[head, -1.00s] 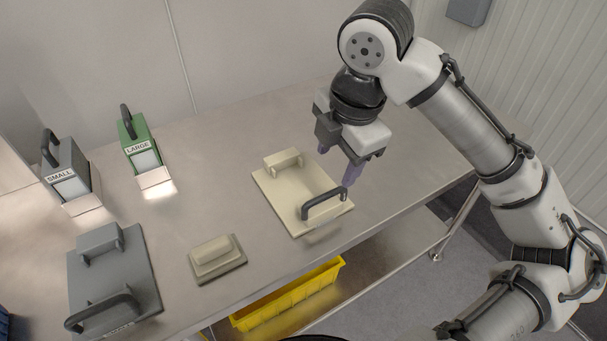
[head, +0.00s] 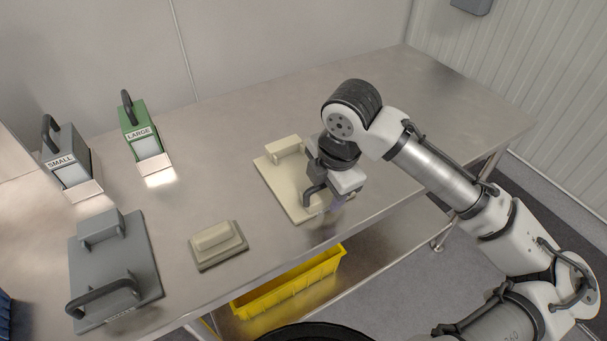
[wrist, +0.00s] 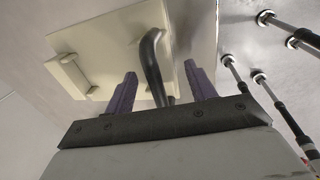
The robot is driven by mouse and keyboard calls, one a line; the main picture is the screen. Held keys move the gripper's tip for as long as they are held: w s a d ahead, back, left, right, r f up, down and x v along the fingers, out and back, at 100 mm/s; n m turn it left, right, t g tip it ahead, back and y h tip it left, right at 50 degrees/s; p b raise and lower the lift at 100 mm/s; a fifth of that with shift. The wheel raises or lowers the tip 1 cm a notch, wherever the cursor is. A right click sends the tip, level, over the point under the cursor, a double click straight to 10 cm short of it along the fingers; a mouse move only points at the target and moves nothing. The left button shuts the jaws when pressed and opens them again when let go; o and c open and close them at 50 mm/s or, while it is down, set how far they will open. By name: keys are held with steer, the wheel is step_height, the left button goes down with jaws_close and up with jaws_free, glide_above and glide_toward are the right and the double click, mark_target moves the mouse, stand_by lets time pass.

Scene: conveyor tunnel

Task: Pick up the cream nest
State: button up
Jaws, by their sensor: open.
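The cream nest (head: 283,183) is a flat cream plate with a raised block at its far end and a dark arched handle at its near end. It lies on the steel table. My gripper (head: 332,194) is down at the handle end and hides part of the plate and handle. In the wrist view, the open purple fingers of my gripper (wrist: 160,70) stand on either side of the dark handle (wrist: 152,65), apart from it. The cream nest (wrist: 105,50) fills the upper left there.
A grey nest (head: 135,255) and a small cream block on a base (head: 217,245) lie to the left. A grey SMALL box (head: 70,165) and a green LARGE box (head: 145,140) stand behind. A yellow bin (head: 290,285) sits below. The table (head: 400,110) is clear at right.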

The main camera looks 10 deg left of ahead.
steer(key=shift+f, duration=0.2)
jaws_close()
stand_by(0.3)
steer(key=shift+r, duration=0.1)
step_height(320, 180, up, 28)
steer(key=p, duration=0.3)
steer(key=c, duration=0.6)
jaws_free()
jaws_close()
